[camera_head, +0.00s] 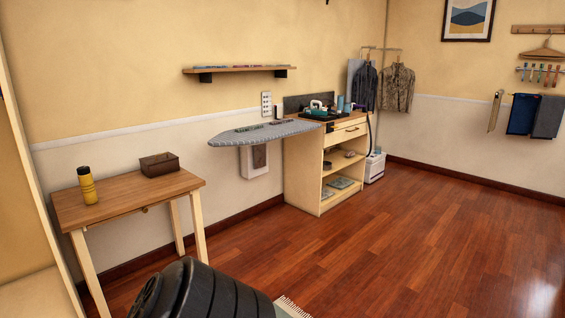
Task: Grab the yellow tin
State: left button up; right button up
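The yellow tin (88,187) stands upright on the left part of a small wooden table (128,199). It is a slim cylinder with a dark top. A brown box (159,165) sits on the same table to its right, with a clear gap between them. A dark, ribbed rounded shape at the bottom of the view may be part of my own body. Neither of my grippers shows in the head view.
A grey ironing board (265,133) juts out from a wooden cabinet (325,165) with open shelves. A wall shelf (238,69) hangs above. Clothes hang on a rack (382,82) in the corner. The wooden floor (400,235) is clear at the right.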

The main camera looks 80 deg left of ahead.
aim_at(87, 182)
jog(key=u, duration=3.7)
jog(key=i, duration=1.65)
jog(key=u, duration=0.25)
